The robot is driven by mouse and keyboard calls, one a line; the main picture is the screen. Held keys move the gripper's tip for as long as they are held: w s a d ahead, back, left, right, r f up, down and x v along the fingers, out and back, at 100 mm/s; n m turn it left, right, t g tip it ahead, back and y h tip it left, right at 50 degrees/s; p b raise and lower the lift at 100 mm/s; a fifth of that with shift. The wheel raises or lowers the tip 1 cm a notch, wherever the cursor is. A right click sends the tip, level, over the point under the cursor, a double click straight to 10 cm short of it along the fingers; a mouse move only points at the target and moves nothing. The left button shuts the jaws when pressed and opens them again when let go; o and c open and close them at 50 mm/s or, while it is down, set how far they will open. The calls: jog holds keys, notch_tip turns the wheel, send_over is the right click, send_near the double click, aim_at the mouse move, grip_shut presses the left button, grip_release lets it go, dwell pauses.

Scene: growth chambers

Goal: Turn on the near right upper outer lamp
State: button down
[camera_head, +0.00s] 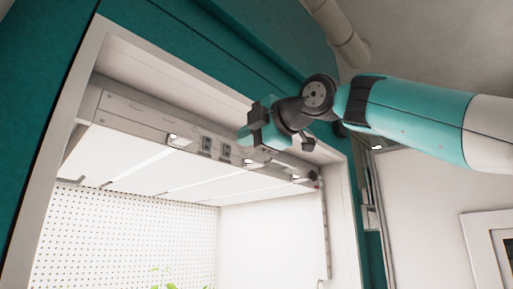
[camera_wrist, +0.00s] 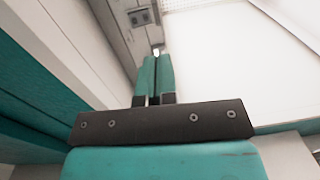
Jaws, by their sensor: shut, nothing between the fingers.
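My gripper (camera_head: 246,134) is at the upper front of the open growth chamber, in front of the metal strip (camera_head: 135,110) under its top edge. In the wrist view its teal fingers (camera_wrist: 156,62) are together and empty. Beyond their tips is a small bright white fitting (camera_wrist: 156,51); I cannot tell if they touch. In the head view, small white fittings sit along the strip, at left (camera_head: 178,139), near my gripper (camera_head: 250,162) and at right (camera_head: 297,177). White lamp panels (camera_head: 125,160) fill the ceiling behind. Which fitting belongs to the named lamp is unclear.
Dark double sockets (camera_head: 207,145) sit on the strip and also show in the wrist view (camera_wrist: 140,17). The chamber's pale frame (camera_head: 75,75) and teal wall (camera_head: 40,60) border the opening. Green leaves (camera_head: 165,275) show low inside. A pipe (camera_head: 340,35) runs above.

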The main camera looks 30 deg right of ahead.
jog(key=shift+s+d+f, duration=0.1)
jog(key=shift+s+f, duration=0.1)
jog(key=shift+s, duration=0.8)
jog(key=shift+s+d, duration=0.1)
jog(key=shift+d, duration=0.1)
jog(key=s+a+f+m+g+b, duration=0.1)
jog(key=a+f+m+g, duration=0.2)
jog(key=f, duration=0.8)
jog(key=a+f+m+g, duration=0.2)
jog(key=f+m+g, duration=0.1)
jog(key=f, duration=0.7)
jog(key=s+a+f+m+g+b, duration=0.1)
jog(key=a+f+m+g, duration=0.2)
jog(key=f, duration=0.8)
jog(key=s+f+m+g, duration=0.3)
jog(key=s+f, duration=0.5)
jog(key=f, duration=0.3)
jog(key=s+f+m+g+h, duration=0.1)
jog(key=s+f+g, duration=0.3)
jog(key=s+f, duration=0.5)
notch_tip(320, 180, down, 2)
jog(key=shift+a+m+b, duration=0.15)
jog(key=shift+m+b, duration=0.15)
jog(key=shift+m, duration=0.6)
